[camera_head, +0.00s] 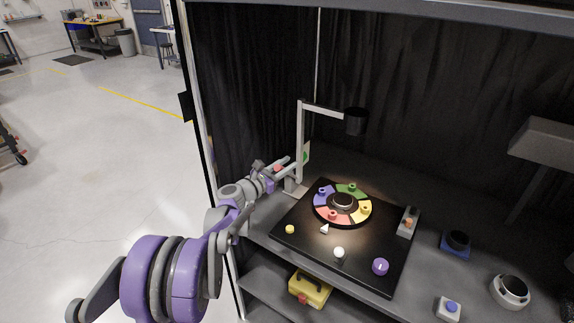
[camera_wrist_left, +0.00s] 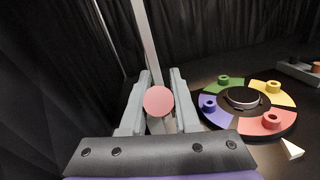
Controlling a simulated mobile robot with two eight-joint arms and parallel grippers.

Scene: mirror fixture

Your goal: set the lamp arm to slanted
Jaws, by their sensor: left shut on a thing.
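The lamp has a grey upright post (camera_head: 300,140) at the back left of the fixture. Its arm (camera_head: 325,109) runs from the post top to the right, close to level with a slight drop, and ends in a black lamp head (camera_head: 356,121). My left gripper (camera_head: 288,168) is low at the post. In the left wrist view its fingers (camera_wrist_left: 158,104) are shut on a round pink knob (camera_wrist_left: 158,100) in front of the post (camera_wrist_left: 146,45). The knob shows only in part in the head view (camera_head: 278,168). My right gripper is not in view.
A black board (camera_head: 300,245) right of the lamp carries a coloured ring (camera_head: 342,203), a white knob (camera_head: 339,252) and a purple knob (camera_head: 380,267). A black curtain closes the back.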

